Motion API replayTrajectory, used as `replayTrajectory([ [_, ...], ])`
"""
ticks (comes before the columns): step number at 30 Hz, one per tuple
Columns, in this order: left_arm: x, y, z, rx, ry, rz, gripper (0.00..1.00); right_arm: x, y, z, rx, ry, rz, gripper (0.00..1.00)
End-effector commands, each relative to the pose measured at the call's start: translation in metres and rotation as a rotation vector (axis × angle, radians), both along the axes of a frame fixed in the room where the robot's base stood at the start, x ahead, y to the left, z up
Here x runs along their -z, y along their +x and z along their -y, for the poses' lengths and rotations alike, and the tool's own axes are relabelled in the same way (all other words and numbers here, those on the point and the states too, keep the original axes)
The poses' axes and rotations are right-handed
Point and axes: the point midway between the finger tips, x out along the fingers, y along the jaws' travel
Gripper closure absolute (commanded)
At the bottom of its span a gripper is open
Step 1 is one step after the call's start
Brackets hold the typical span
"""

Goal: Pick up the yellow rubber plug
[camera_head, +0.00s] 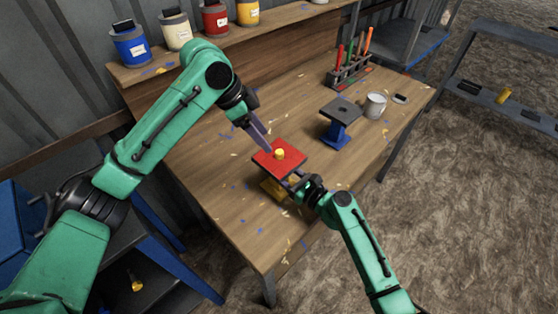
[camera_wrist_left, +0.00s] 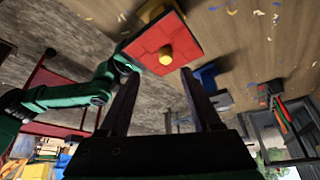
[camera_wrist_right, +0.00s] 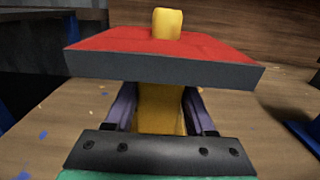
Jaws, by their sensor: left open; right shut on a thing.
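The yellow rubber plug (camera_head: 279,154) stands upright on a red-topped plate (camera_head: 291,164) over a yellow base (camera_head: 272,188) on the workbench. In the left wrist view the plug (camera_wrist_left: 166,54) is just beyond my open left fingertips (camera_wrist_left: 158,74). My left gripper (camera_head: 265,146) points down at the plug, with nothing held. My right gripper (camera_head: 297,184) is shut on the yellow post under the plate; the right wrist view shows its fingers on both sides of the post (camera_wrist_right: 160,108). The plug (camera_wrist_right: 167,23) shows above the plate there.
A blue stand (camera_head: 337,132) with a dark top, a white mug (camera_head: 376,105) and a tool rack (camera_head: 349,75) are farther right on the bench (camera_head: 215,165). Jars, one of them blue (camera_head: 130,46), line the rear shelf. Bench space left of the plate is clear apart from scraps.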

Motion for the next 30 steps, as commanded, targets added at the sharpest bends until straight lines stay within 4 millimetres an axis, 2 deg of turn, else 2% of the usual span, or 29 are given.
replayTrajectory([
  [2, -0.003, -0.013, 0.005, -0.155, -0.011, 0.016, 0.35, 0.0, 0.0, 0.0, 0.001, -0.001, -0.001, 1.0],
  [6, -0.02, -0.025, -0.004, -0.456, -0.075, 0.046, 0.35, 0.0, 0.0, 0.0, 0.001, -0.001, -0.001, 1.0],
  [9, -0.024, -0.027, -0.009, -0.566, -0.108, 0.053, 0.35, 0.0, 0.0, 0.0, 0.001, -0.001, -0.001, 1.0],
  [27, 0.066, 0.01, 0.034, -0.582, -0.111, 0.054, 0.35, 0.0, 0.0, 0.0, 0.001, 0.0, 0.0, 1.0],
  [30, 0.073, 0.014, 0.037, -0.581, -0.112, 0.056, 0.35, 0.0, 0.0, 0.0, 0.001, 0.0, 0.0, 1.0],
])
